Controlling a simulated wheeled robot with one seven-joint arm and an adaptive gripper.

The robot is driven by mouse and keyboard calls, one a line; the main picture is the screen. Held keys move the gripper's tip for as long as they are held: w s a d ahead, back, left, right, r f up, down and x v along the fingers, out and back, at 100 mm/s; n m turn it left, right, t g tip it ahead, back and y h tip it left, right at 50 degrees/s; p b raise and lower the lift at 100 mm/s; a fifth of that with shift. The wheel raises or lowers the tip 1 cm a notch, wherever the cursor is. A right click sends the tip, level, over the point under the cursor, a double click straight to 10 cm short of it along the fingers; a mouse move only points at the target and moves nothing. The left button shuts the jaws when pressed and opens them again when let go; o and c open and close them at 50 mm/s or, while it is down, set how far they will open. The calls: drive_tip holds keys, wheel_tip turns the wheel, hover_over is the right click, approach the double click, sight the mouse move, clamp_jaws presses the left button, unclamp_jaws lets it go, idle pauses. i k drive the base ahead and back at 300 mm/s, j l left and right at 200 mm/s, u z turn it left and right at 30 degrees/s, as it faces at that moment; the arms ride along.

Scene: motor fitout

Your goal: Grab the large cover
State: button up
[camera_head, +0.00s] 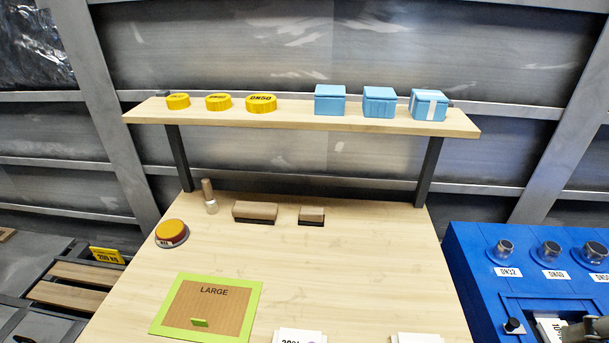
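A brown board marked LARGE (222,306) with a bright green border and a small green tab lies on the front left of the wooden table; it is the only thing with that word. Three yellow round caps stand on the shelf at the left: a small one (178,101), a middle one (219,102) and the largest, marked DN50 (261,104). I cannot tell which of these is the cover. A dark grey part, perhaps my gripper (590,329), shows cut off at the lower right corner, well apart from the board; its fingers cannot be made out.
Three blue boxes (379,103) sit on the shelf (295,119). A red and yellow button (171,233), a metal-based handle (210,197) and two brown-topped blocks (255,211) stand on the table (350,260). White cards lie at its front. A blue cabinet (470,265) is at right.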

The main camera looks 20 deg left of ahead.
sight(197, 307)
drive_tip(key=k+l+u, duration=0.1)
drive_tip(key=u, duration=1.4)
drive_tip(key=i+l+u, duration=0.1)
drive_tip(key=u, duration=0.45)
